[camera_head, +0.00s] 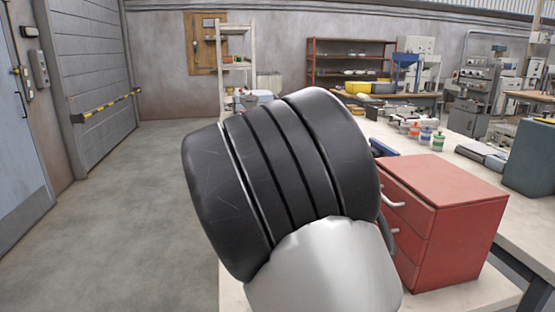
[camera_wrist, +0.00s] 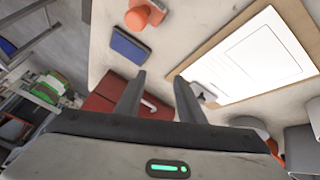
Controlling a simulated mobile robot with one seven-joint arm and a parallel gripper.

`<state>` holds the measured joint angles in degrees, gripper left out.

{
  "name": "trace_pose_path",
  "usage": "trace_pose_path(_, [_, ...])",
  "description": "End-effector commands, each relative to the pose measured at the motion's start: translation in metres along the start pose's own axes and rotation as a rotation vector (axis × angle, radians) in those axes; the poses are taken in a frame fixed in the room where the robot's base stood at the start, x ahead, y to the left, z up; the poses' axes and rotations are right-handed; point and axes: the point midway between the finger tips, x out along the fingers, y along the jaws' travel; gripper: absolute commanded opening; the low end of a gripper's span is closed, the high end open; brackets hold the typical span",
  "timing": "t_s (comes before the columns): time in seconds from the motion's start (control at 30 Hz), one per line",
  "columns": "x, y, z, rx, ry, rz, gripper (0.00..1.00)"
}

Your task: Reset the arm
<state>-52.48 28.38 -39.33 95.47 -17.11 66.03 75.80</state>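My arm fills the middle of the head view as a large black ringed link (camera_head: 283,165) with a silver part (camera_head: 325,270) below it. My gripper does not show in the head view. In the wrist view my gripper (camera_wrist: 160,78) has its two dark fingers apart, with nothing between them. It is above a pale worktop, near a clipboard with white paper (camera_wrist: 265,60) and a red drawer cabinet (camera_wrist: 100,112).
The red cabinet (camera_head: 450,195) stands on the worktop, right of my arm. Several small bottles (camera_head: 425,135) stand behind it. In the wrist view a blue object (camera_wrist: 130,45) and an orange object (camera_wrist: 145,14) lie near the fingers. Open floor (camera_head: 120,220) lies left.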

Motion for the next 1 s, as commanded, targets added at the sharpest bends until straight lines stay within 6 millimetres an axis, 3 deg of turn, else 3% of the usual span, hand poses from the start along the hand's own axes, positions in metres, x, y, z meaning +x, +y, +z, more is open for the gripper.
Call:
trace_pose_path(0.03, [0.002, 0.019, -0.003, -0.030, -0.075, -0.032, 0.35])
trace_pose_path(0.3, [-0.012, 0.103, 0.005, -0.267, -0.285, -0.297, 0.35])
trace_pose_path(0.6, [-0.045, 0.187, 0.029, -0.514, -0.186, -0.592, 0.35])
trace_pose_path(1.0, [-0.053, 0.242, 0.063, -0.725, 0.088, -0.674, 0.35])
